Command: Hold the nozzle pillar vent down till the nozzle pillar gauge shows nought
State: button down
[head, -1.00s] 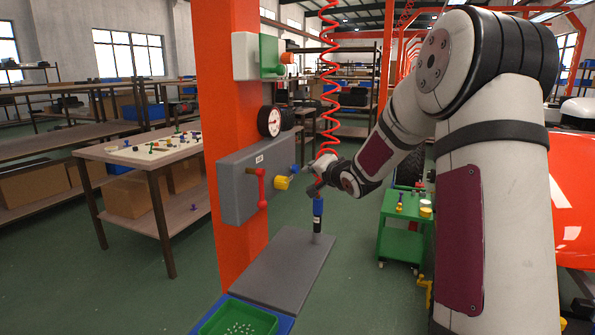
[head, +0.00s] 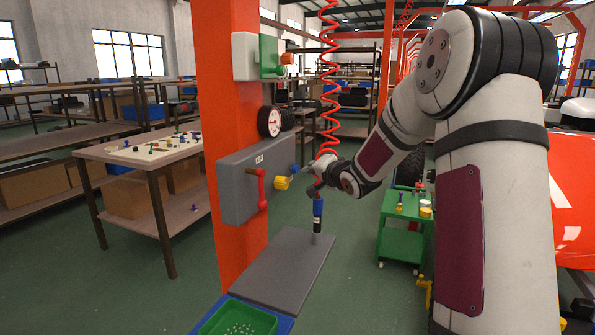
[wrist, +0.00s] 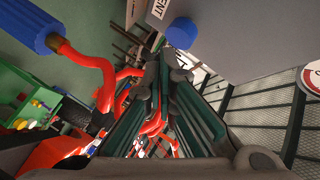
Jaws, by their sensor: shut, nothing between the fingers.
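The nozzle pillar (head: 228,200) is an orange post with a grey box on its side. The vent is a blue round button (head: 294,168) on the box's right end. In the wrist view the blue button (wrist: 181,33) sits beside a VENT label (wrist: 158,9). My gripper (wrist: 168,62) is shut and empty, its tips close to the button; I cannot tell whether they touch it. In the head view my gripper (head: 311,181) is just right of the button. The round white gauge (head: 269,121) is above the box; its reading is too small to tell.
A red lever (head: 262,190) and a yellow knob (head: 282,183) are on the box's front. A grey plate (head: 280,268) lies below. A green cart (head: 400,240) stands to the right.

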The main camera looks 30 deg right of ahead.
jog(key=shift+w+a, duration=0.1)
jog(key=shift+w+a, duration=0.15)
jog(key=shift+w, duration=0.05)
jog(key=shift+w+a, duration=0.35)
jog(key=shift+w, duration=0.05)
dwell(1.2)
jog(key=shift+s+d, duration=0.1)
jog(key=shift+s+d+p, duration=0.45)
jog(key=shift+s+p, duration=0.2)
jog(key=shift+p, duration=0.25)
jog(key=shift+s+d+r+p, duration=0.15)
jog(key=shift+s+d+p, duration=0.55)
jog(key=shift+s+p, duration=0.2)
jog(key=shift+s+d+p, duration=0.9)
jog(key=shift+s+p, duration=0.15)
